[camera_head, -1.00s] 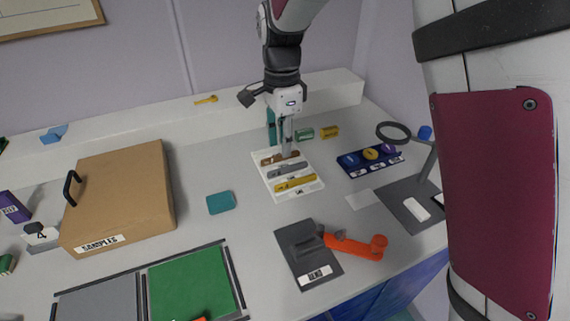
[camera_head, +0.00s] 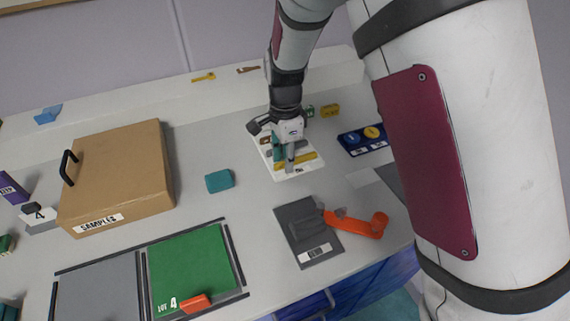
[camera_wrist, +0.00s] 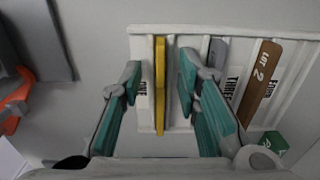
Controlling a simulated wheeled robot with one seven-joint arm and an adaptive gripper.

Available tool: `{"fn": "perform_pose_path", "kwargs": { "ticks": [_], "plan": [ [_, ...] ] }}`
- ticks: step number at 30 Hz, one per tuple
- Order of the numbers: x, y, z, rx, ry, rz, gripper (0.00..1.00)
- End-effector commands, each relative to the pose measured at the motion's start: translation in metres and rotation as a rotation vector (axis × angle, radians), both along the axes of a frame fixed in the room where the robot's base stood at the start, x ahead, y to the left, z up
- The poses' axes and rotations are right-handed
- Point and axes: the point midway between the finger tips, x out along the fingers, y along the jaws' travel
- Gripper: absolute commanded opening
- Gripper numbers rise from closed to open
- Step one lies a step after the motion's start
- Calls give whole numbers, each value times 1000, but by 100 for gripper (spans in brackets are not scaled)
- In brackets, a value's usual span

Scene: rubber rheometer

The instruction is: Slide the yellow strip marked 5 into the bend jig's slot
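The yellow strip (camera_head: 307,158) lies in the front slot of a white rack (camera_head: 318,169). In the wrist view the strip (camera_wrist: 160,85) runs lengthwise beside the rack label FIVE; no number is readable on the strip. My gripper (camera_head: 289,168) is over the rack. In the wrist view my gripper (camera_wrist: 157,70) is open, with one finger on each side of the strip and a gap to both. The bend jig (camera_head: 308,232) is a dark grey plate with a raised block, labelled BEND, with an orange lever (camera_head: 358,224) at its right. Its slot is not clearly visible.
A grey strip (camera_wrist: 217,55) and a brown strip marked LOT 2 (camera_wrist: 262,82) share the rack. A teal block (camera_head: 219,181), a SAMPLES box (camera_head: 118,180) and a green LOT 4 mat (camera_head: 190,262) stand left. A blue tray (camera_head: 352,143) stands right. Table between rack and jig is clear.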

Motion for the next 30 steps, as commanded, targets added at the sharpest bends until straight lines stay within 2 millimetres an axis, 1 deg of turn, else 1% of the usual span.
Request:
{"fn": "perform_pose_path", "kwargs": {
  "ticks": [6,8,9,10,23,26,30],
  "plan": [
    [0,0,-1,0,-1,1,30],
    [0,0,0,0,-1,1,16],
    [0,0,0,0,-1,1,7],
    [0,0,0,0,-1,1,1],
    [0,0,1,0,-1,1,0],
    [1,0,5,1,-2,1,0],
    [1,1,17,0,-3,3,0]
  ]
}}
